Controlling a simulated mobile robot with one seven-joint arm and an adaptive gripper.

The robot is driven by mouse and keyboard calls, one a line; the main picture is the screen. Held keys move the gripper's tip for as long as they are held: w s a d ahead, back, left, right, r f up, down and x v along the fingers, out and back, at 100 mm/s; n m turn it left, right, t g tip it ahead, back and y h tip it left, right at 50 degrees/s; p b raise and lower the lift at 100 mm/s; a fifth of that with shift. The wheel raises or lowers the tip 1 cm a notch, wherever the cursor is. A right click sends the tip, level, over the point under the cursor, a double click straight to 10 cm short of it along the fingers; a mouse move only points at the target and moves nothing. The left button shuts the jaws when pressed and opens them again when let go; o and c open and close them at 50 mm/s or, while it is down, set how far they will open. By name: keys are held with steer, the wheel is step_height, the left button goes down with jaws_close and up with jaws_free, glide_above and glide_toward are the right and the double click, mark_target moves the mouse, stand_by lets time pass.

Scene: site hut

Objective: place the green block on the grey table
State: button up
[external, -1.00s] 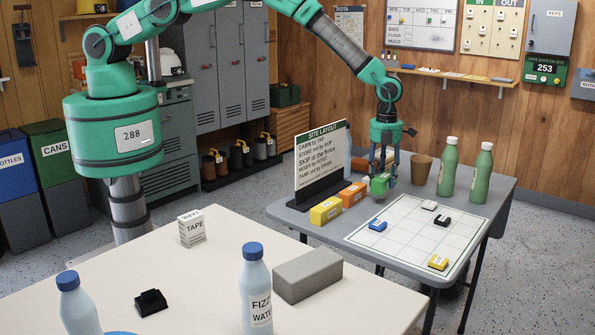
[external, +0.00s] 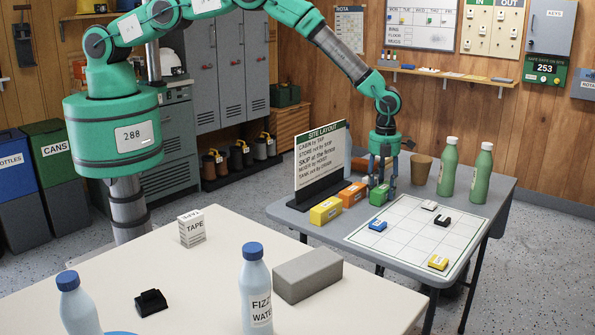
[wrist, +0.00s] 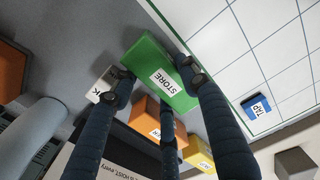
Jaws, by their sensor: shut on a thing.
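The green block (external: 378,197), labelled STORE, is between the fingers of my gripper (external: 382,186). In the wrist view the green block (wrist: 146,62) lies under the fingers of my gripper (wrist: 160,84), which are shut on it. In the external view it is low over the grey table (external: 325,232), left of the white grid sheet (external: 405,236). I cannot tell whether its underside touches the table. The fingers hide part of it.
An orange block (external: 353,194) and a yellow block (external: 325,211) stand left of it, before the sign (external: 321,160). A small blue block (external: 377,225) is on the sheet. A brown cup (external: 421,170) and green bottles (external: 448,168) stand at the back.

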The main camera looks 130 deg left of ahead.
mark_target(381, 186)
steer(key=o, duration=1.2)
steer(key=shift+f, duration=0.1)
steer(key=shift+o, duration=0.2)
steer(key=shift+r, duration=0.2)
step_height(381, 186, up, 12)
stand_by(0.4)
